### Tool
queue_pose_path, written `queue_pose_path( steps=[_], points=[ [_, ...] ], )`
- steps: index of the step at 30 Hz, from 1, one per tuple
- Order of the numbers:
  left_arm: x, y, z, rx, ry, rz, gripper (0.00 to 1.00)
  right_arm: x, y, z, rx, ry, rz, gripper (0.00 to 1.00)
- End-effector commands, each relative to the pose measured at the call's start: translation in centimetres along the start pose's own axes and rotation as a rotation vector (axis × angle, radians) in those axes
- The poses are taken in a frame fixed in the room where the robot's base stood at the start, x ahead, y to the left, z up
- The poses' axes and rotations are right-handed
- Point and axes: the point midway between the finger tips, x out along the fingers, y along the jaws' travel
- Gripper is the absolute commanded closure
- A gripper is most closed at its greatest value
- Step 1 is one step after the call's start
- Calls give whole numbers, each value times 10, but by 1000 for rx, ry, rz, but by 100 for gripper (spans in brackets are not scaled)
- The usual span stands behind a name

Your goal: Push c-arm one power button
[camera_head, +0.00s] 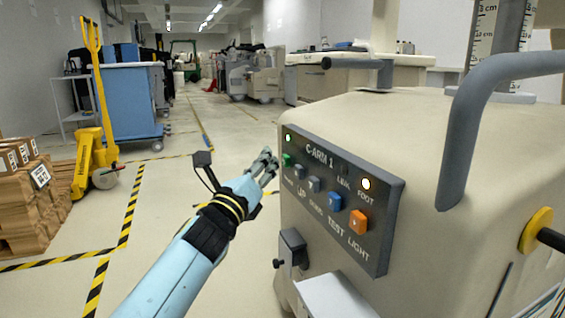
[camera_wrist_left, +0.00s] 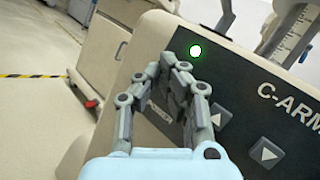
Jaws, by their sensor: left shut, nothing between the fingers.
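The C-arm one control panel (camera_head: 340,210) is a dark plate lettered "C-ARM 1" on a beige machine. Its green button (camera_head: 287,160) sits at the left end of the button row, under a lit green lamp (camera_head: 288,138). My left gripper (camera_head: 270,162) is shut and empty, just left of the panel's edge by the green button. In the left wrist view its fingers (camera_wrist_left: 183,85) overlap the panel below the lit lamp (camera_wrist_left: 195,51) and hide the green button. I cannot tell whether they touch it. My right gripper is not in view.
Grey arrow buttons (camera_head: 314,184), a blue button (camera_head: 335,202) and an orange button (camera_head: 358,221) sit further right on the panel. A grey handle (camera_head: 470,120) rises on the machine. The aisle floor is clear.

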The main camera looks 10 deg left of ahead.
Motion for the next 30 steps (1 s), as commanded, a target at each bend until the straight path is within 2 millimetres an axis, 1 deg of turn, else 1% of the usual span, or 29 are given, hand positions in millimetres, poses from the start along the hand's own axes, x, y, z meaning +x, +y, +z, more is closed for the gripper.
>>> queue_pose_path(
  steps=[10,18,30],
  points=[
    [0,0,0,0,0,0,100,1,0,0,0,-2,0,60],
    [6,-4,-4,-1,0,0,100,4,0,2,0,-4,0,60],
    [7,-5,-4,0,0,0,100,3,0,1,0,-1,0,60]
  ],
)
